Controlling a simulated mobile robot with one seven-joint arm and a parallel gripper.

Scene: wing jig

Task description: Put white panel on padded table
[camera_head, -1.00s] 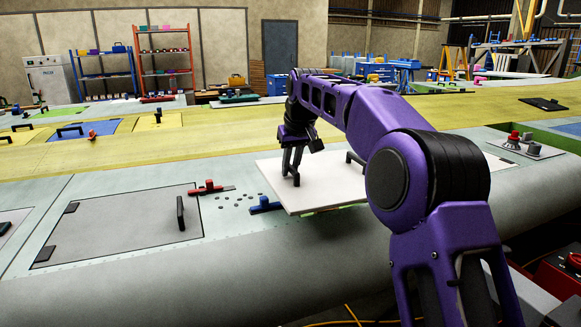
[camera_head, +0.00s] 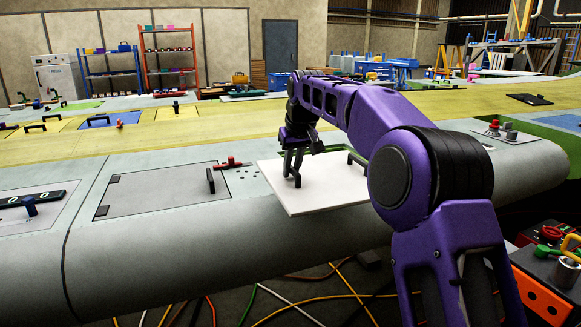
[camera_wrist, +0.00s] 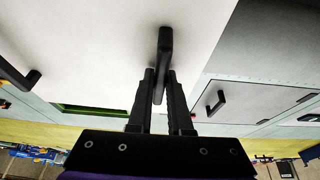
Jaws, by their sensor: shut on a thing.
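The white panel (camera_head: 310,192) is a flat pale board with black handles, held near the upper edge of the grey wing, in the middle of the head view. My gripper (camera_head: 293,178) is shut on one of its black handles at the panel's left side. The wrist view shows the white panel (camera_wrist: 110,50) filling much of the picture, with the handle (camera_wrist: 164,60) between the two fingers (camera_wrist: 160,95). A second black handle (camera_wrist: 20,75) shows at the left there. My arm hides the panel's right part in the head view. I cannot identify a padded table.
The grey wing (camera_head: 150,245) spans the scene, with a closed grey hatch (camera_head: 155,195) left of the panel. A green-edged opening (camera_wrist: 90,110) shows beside the panel. Cables (camera_head: 270,300) lie on the floor in front. A red and orange tool cart (camera_head: 540,290) stands at the lower right.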

